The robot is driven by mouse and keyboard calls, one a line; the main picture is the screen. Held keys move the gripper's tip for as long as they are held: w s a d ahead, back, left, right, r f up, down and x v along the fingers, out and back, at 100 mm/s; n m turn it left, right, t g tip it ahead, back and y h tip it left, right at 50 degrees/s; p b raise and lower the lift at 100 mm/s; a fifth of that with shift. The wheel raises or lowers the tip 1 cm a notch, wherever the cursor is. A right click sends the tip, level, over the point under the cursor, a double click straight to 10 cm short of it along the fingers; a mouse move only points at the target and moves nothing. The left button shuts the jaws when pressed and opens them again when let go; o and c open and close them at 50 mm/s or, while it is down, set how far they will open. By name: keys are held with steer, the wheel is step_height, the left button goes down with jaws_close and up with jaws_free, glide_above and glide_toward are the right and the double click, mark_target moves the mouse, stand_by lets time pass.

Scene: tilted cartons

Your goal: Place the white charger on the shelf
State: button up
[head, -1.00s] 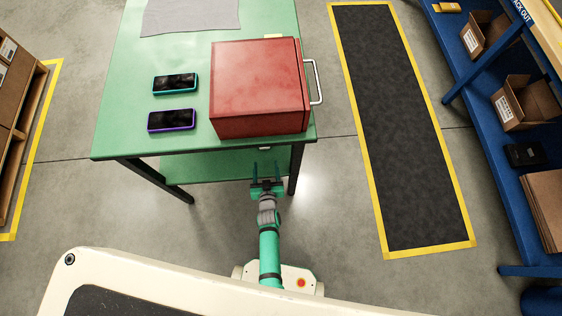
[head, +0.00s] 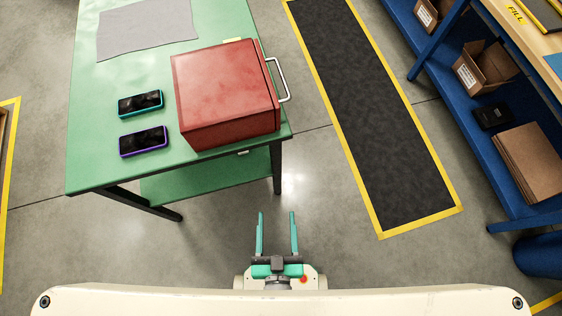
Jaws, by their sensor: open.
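No white charger shows in the head view. A green table (head: 110,80) with a lower green shelf (head: 200,182) stands at the left and centre. My gripper (head: 277,220) is open and empty, its two teal fingers pointing forward over bare floor, in front of the table's near right corner and apart from it.
A red box (head: 222,88) with a metal handle, a teal-edged phone (head: 140,103), a purple-edged phone (head: 143,141) and a grey cloth (head: 145,27) lie on the table. Open cartons (head: 484,72), a black item (head: 492,116) and flat cardboard (head: 530,160) occupy the blue shelves. A dark mat (head: 375,120) lies between.

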step_height(320, 180, up, 7)
steer(key=s+d, duration=0.1)
steer(key=shift+s+d+h, duration=0.15)
steer(key=shift+s+h, duration=0.15)
steer(key=shift+s, duration=0.1)
steer(key=shift+f, duration=0.1)
stand_by(0.8)
